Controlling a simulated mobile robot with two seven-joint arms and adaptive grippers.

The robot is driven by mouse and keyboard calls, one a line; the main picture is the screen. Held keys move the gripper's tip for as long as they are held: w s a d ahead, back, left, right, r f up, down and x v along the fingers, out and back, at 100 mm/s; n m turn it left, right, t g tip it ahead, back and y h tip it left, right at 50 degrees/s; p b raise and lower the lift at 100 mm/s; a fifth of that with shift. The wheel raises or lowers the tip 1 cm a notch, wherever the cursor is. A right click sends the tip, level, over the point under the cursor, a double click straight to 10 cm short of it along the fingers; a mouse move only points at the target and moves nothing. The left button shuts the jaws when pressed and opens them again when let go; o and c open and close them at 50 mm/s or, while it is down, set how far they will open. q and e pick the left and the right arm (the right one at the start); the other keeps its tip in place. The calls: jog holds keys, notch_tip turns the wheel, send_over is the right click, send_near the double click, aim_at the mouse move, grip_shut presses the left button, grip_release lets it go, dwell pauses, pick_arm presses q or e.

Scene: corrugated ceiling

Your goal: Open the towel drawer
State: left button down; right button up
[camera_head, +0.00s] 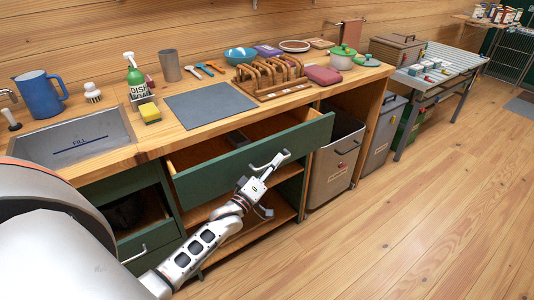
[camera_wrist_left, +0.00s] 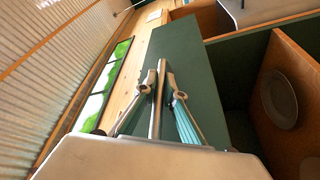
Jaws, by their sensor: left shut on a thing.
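A drawer with a dark green front (camera_head: 215,172) stands pulled out from under the wooden counter. Its wooden inside shows, with a small dark item (camera_head: 237,137) near the back; I cannot make out any towel. A pale metal bar handle (camera_head: 270,159) is on the right part of the front. My left gripper (camera_head: 262,170) is shut on this handle. In the left wrist view the fingers (camera_wrist_left: 159,80) close around the handle bar, against the green front (camera_wrist_left: 190,65). My right gripper is not in view.
A lower green drawer (camera_head: 145,240) is at the left, under the sink (camera_head: 75,142). Open shelves lie below the pulled-out drawer. A grey bin (camera_head: 332,168) stands right of it. The counter holds a dish rack (camera_head: 270,78) and a grey mat (camera_head: 210,105). The floor to the right is clear.

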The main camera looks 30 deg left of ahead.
pick_arm(q)
jog(key=s+d+p, duration=0.2)
jog(key=s+d, duration=0.1)
jog(key=d, duration=0.5)
jog(key=s+d+p, duration=0.2)
jog(key=s+d, duration=0.2)
jog(key=d, duration=0.5)
jog(key=c, duration=2.4)
grip_release()
jog(key=shift+s, duration=0.1)
jog(key=v, duration=1.2)
jog(key=shift+a, duration=0.1)
